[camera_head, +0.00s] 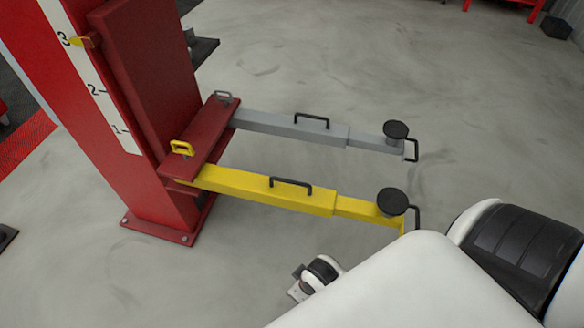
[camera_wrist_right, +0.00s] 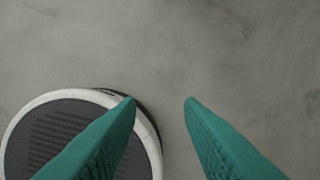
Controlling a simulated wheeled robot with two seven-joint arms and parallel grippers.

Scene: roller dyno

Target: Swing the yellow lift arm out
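The yellow lift arm (camera_head: 262,190) reaches right from the red carriage (camera_head: 206,140) on the red post (camera_head: 150,110). It lies roughly parallel to the grey arm (camera_head: 290,126) behind it. It has a black handle (camera_head: 290,182) on top, a round black pad (camera_head: 392,202) and a black end handle (camera_head: 417,216). Its far tip is partly hidden by my white arm. A yellow loop (camera_head: 182,147) stands on the carriage near its root. My right gripper (camera_wrist_right: 160,100) is open and empty over floor in the right wrist view, apart from the lift arm. My left gripper is not seen.
The post carries a white scale (camera_head: 92,75) with a yellow pointer (camera_head: 86,41) near 3. Grey floor (camera_head: 300,50) is clear behind the grey arm. Red legs (camera_head: 510,6) and a black block (camera_head: 557,27) are at top right. My white arm fills the bottom right.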

